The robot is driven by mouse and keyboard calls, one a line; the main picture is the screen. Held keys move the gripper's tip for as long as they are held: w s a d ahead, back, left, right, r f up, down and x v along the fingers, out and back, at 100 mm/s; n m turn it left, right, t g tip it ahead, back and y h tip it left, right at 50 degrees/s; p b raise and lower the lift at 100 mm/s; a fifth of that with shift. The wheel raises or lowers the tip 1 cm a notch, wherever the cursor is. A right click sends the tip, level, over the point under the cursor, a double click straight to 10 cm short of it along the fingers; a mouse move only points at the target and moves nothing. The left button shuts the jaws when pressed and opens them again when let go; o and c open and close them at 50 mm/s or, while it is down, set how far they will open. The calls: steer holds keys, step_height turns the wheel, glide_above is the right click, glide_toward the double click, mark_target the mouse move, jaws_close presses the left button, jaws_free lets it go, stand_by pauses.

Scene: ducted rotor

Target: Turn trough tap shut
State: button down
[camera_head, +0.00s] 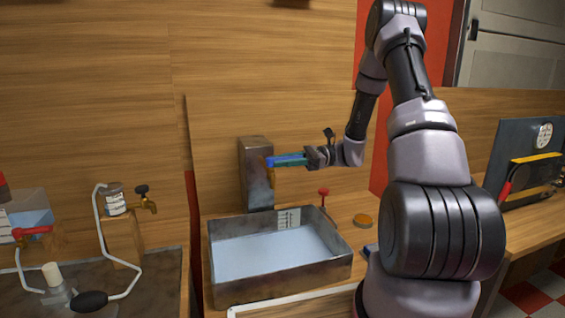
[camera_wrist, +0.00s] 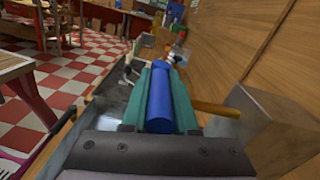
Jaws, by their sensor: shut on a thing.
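The trough (camera_head: 225,290) is a worn metal basin holding water, on the wooden counter. A metal post (camera_head: 255,185) stands behind it. The trough tap's blue handle (camera_head: 290,157) sticks out sideways in front of the post. In the wrist view the blue handle (camera_wrist: 160,100) lies lengthwise between my teal fingers, and a brass spout (camera_wrist: 215,107) runs to the post (camera_wrist: 275,130) at right. My gripper (camera_head: 274,161) is shut on the handle, reaching in from the right above the trough. The handle's joint to the tap is mostly hidden.
A small red-topped valve (camera_head: 323,193) and an orange disc (camera_head: 362,220) are right of the trough. A wooden wall stands close behind the post.

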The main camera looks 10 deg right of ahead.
steer(key=c, duration=0.7)
jaws_free()
steer(key=shift+d, duration=0.1)
steer(key=d, duration=0.7)
steer(key=w+d, duration=0.1)
steer(key=d, duration=0.2)
steer(key=shift+d, duration=0.3)
